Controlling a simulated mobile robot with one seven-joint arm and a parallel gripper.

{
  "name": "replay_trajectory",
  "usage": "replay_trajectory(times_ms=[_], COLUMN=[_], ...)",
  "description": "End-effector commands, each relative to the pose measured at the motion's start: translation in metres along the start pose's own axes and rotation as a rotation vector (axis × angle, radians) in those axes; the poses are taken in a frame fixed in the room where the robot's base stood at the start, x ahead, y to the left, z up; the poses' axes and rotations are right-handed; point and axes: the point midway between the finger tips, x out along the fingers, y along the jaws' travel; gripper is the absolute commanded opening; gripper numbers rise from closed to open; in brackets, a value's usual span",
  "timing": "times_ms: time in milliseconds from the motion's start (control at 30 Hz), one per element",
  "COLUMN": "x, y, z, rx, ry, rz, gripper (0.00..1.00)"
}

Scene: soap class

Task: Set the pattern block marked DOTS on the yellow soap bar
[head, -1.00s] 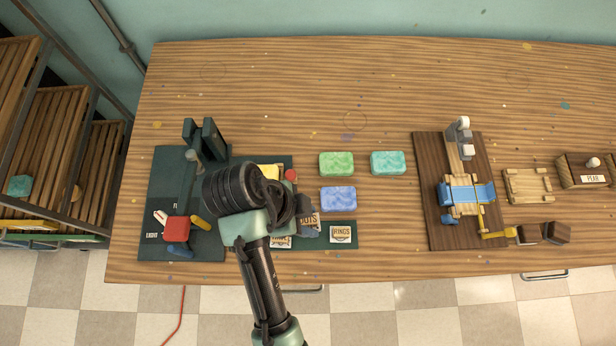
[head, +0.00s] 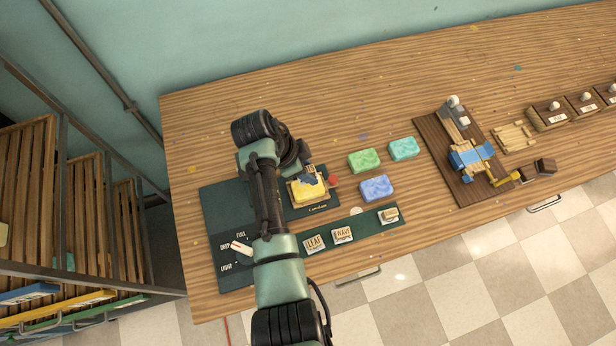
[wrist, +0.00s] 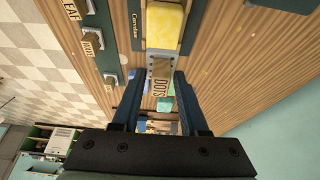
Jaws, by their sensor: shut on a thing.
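My wrist and forearm hide part of that area. I cannot tell whether the block touches the soap.
The LEAF block (head: 314,244), WAVE block (head: 343,235) and another block (head: 388,216) stand on the mat's front strip. Green (head: 364,161), teal (head: 403,148) and blue (head: 376,188) soaps lie to the right. A wooden board with a device (head: 470,155) stands further right.

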Motion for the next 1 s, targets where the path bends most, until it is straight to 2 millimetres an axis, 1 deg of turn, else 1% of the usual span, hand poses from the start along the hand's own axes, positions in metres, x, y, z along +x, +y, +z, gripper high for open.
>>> replay_trajectory(times_ms=[267, 700, 800, 1000], x=[0.008, 0.045, 0.051, 0.054], y=[-0.002, -0.002, -0.002, -0.002], z=[0.003, 0.018, 0.021, 0.022], rx=[-0.003, -0.003, -0.003, -0.002], ry=[-0.002, -0.002, -0.002, -0.001], rz=[0.0, -0.001, -0.002, -0.001], gripper=[0.0, 0.0, 0.0, 0.0])
